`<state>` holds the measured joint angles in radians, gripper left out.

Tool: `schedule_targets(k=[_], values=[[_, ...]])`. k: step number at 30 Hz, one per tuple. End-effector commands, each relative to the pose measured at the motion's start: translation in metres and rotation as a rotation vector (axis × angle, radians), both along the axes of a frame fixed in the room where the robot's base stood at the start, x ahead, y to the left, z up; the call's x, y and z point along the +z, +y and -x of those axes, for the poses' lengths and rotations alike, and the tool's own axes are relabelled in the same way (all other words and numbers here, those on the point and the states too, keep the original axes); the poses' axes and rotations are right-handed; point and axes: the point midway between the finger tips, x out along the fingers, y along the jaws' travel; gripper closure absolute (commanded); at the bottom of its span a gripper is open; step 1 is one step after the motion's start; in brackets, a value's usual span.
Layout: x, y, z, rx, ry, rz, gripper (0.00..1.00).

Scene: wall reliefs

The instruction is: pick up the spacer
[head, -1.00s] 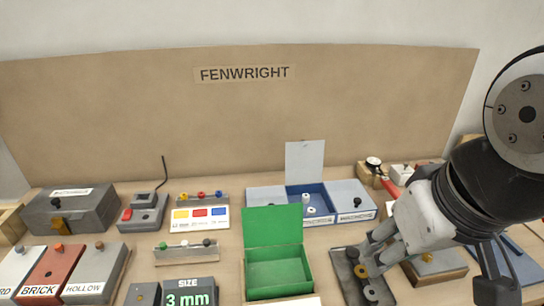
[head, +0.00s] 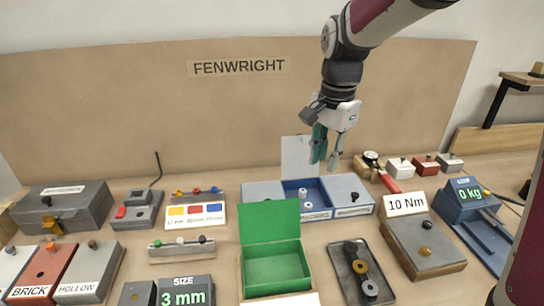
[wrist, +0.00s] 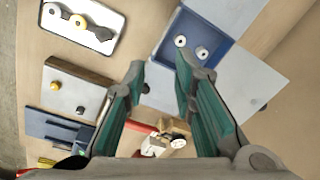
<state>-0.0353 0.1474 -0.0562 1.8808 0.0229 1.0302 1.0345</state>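Two small white round spacers, one (head: 302,192) behind the other (head: 308,207), are in the blue middle compartment (head: 320,191) of a grey box. Its front label is partly readable, ending in "ACERS". In the wrist view the two spacers (wrist: 180,41) (wrist: 202,52) show dark centre holes inside the blue compartment (wrist: 215,68). My gripper (head: 324,163) hangs above the bench, near the box, fingers down. In the wrist view my gripper (wrist: 160,62) is open with nothing between its fingers. The compartment lies beyond the right fingertip.
A raised pale lid (head: 300,157) stands behind the compartment. A green open box (head: 270,220) is in front. A dark tray (head: 345,290) holding several rings, a 10 Nm block (head: 430,265) and a red-handled tool (head: 388,181) are to the right.

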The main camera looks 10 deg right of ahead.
Motion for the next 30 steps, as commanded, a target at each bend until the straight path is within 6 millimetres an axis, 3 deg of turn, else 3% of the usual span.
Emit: schedule_targets(k=[3,9,14,24,30], values=[[-0.029,0.000,-0.034,-0.135,0.044,-0.005,0.75],[-0.058,0.001,-0.063,-0.280,0.080,-0.004,0.75],[-0.071,0.001,-0.068,-0.312,0.087,-0.002,0.75],[-0.131,0.000,-0.067,-0.311,0.088,-0.003,0.75],[-0.148,0.001,-0.068,-0.310,0.085,-0.003,0.75]])
